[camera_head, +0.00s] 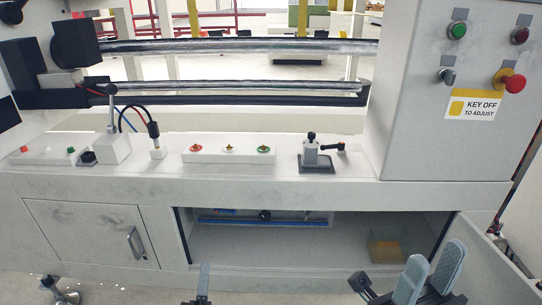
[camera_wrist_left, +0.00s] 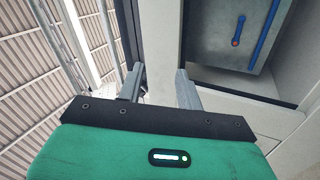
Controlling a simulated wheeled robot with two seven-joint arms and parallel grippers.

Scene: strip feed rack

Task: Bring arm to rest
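My left gripper (camera_head: 203,284) is at the bottom edge of the head view, in front of the white machine's lower cabinet. Only one narrow finger edge shows there. In the left wrist view the two grey fingers of my left gripper (camera_wrist_left: 158,85) are apart, with nothing held between them. A pale upright panel (camera_wrist_left: 160,45) is behind the gap. My right gripper (camera_head: 408,285) is at the bottom right, in front of the open cabinet. Its parts stand apart, with bluish rounded pads, and no held item can be made out. Its lower part is cut off.
The white machine's ledge (camera_head: 230,188) carries buttons, levers and a small black-handled joystick (camera_head: 311,152). An open cabinet bay (camera_head: 300,243) holds a tan box (camera_head: 386,250); its door (camera_head: 488,262) stands open at right. A control box (camera_head: 455,125) stands above.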

